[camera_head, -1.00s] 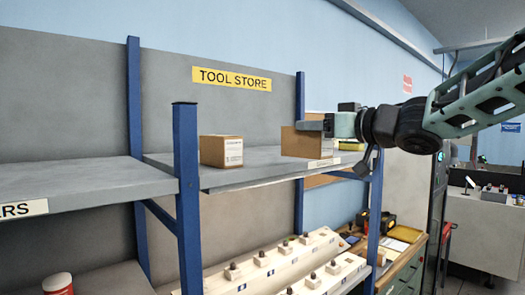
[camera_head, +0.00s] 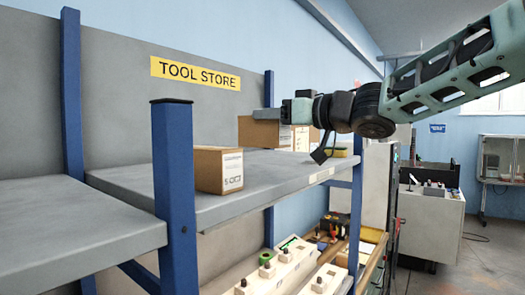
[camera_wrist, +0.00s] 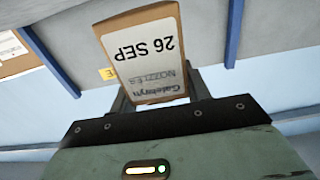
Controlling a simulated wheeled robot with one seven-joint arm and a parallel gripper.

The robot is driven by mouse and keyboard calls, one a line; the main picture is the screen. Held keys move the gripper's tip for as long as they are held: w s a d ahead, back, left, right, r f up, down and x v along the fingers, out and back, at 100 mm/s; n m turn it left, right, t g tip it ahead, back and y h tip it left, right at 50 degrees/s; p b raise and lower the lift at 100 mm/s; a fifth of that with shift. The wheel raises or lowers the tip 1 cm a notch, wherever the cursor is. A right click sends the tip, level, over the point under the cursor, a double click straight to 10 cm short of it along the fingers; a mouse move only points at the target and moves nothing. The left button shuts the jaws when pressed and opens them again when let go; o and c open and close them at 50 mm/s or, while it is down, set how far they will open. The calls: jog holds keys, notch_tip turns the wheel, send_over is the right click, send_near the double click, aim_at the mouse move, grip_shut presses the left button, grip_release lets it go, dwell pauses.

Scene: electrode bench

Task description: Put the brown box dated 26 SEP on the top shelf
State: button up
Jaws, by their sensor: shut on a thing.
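The label appears upside down there. In the head view my gripper (camera_head: 270,113) is shut on this brown box (camera_head: 260,133) from above its right part. The box is over the top shelf (camera_head: 130,180), towards the back below the TOOL STORE sign (camera_head: 195,73). I cannot tell whether its base touches the shelf.
Another brown box (camera_head: 207,169) stands on the shelf nearer the front, left of the held box. A blue post (camera_head: 174,190) rises at the front. Wooden blocks (camera_head: 287,270) lie below.

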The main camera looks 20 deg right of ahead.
aim_at(285, 143)
notch_tip(285, 143, down, 6)
jog(key=o, duration=1.2)
jog(key=p+v, duration=0.3)
jog(key=v, duration=0.9)
jog(key=shift+f, duration=0.1)
